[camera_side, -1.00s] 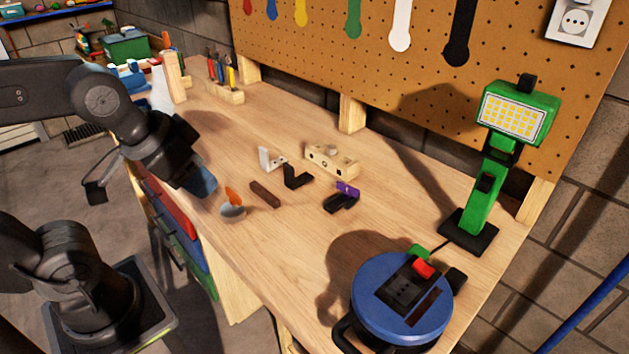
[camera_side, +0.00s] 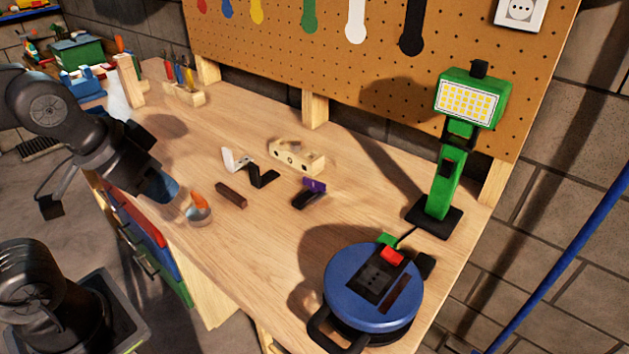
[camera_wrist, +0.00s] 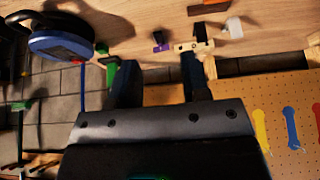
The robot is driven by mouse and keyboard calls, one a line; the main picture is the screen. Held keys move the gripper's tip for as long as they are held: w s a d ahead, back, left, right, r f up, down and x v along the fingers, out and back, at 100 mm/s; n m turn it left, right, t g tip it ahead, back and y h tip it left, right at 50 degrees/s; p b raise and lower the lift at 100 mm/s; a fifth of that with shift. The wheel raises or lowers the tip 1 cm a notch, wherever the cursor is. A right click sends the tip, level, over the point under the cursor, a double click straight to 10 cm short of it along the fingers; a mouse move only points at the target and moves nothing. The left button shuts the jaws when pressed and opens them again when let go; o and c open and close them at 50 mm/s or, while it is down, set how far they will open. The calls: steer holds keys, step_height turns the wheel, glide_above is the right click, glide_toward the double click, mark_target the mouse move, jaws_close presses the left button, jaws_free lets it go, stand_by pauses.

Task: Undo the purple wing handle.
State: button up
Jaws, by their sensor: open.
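The purple wing handle (camera_side: 315,184) sits on a small black part (camera_side: 302,200) on the bench, right of the middle pieces. In the wrist view the purple handle (camera_wrist: 157,37) shows small, beyond the fingers. My gripper (camera_wrist: 160,75) is open, with nothing between its two dark fingers. In the side view my arm's blue-grey end (camera_side: 162,187) is over the bench's left front edge, well apart from the purple handle. The fingertips are not clear there.
Near my arm's end is an orange piece (camera_side: 198,201) on a round grey base. A brown bar (camera_side: 231,195), black bracket (camera_side: 262,177), white bracket (camera_side: 236,160) and pale wooden block (camera_side: 297,157) lie nearby. A blue reel (camera_side: 370,285) and green lamp (camera_side: 444,190) stand right.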

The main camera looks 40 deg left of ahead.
stand_by(0.3)
steer(key=shift+r, duration=0.1)
steer(key=shift+c, duration=0.7)
steer(key=w+r+m+g, duration=0.2)
steer(key=w+r+m, duration=0.2)
steer(key=w, duration=0.4)
steer(key=m+g, duration=0.4)
steer(key=m, duration=0.8)
glide_above(314, 180)
step_height(314, 180, down, 8)
step_height(314, 180, down, 13)
steer(key=shift+f, duration=0.1)
steer(key=shift+c, duration=0.5)
jaws_close()
